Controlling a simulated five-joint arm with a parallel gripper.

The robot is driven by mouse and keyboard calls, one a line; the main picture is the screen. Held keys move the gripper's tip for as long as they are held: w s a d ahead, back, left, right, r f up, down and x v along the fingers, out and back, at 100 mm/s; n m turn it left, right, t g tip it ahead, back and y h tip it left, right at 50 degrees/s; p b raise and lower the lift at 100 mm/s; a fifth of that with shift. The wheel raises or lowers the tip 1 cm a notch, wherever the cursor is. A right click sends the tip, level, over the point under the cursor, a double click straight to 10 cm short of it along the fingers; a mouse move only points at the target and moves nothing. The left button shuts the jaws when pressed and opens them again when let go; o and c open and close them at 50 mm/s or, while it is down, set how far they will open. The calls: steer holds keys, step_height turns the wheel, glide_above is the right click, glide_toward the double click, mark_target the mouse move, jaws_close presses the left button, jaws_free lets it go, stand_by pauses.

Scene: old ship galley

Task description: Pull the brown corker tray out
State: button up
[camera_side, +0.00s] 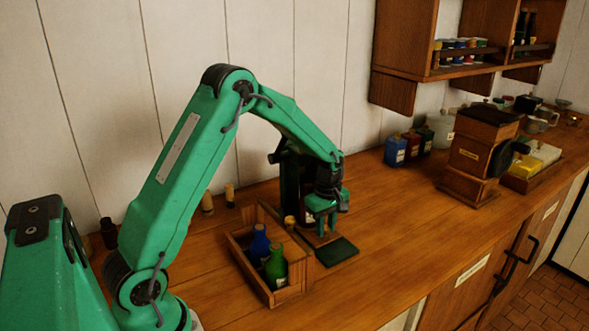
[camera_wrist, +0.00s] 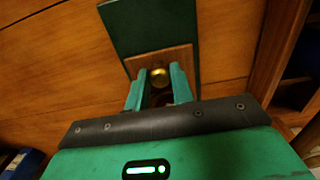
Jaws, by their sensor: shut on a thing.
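The brown corker tray (camera_wrist: 178,58) shows in the wrist view as a flat wooden piece with a round brass knob (camera_wrist: 159,75). Its front end lies at the dark green pad (camera_wrist: 146,25). In the side view the tray (camera_side: 317,240) is a small brown strip beneath my gripper, beside the pad (camera_side: 338,252). My gripper (camera_side: 321,226) points down and is shut on the knob; the fingers (camera_wrist: 158,90) stand on both sides of it. The dark corker (camera_side: 289,172) stands upright behind my gripper, partly covered by my arm. The rear of the tray is hidden.
A wooden crate (camera_side: 290,293) with a blue bottle (camera_side: 259,243) and a green bottle (camera_side: 276,266) stands close left of the tray. A wooden grinder (camera_side: 471,155) and small jars (camera_side: 396,150) are farther right. The counter in front of the pad is clear.

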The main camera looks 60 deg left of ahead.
steer(key=shift+d, duration=3.6)
steer(key=o, duration=0.9)
steer(key=shift+r, duration=0.1)
step_height(320, 180, up, 7)
steer(key=shift+f, duration=0.1)
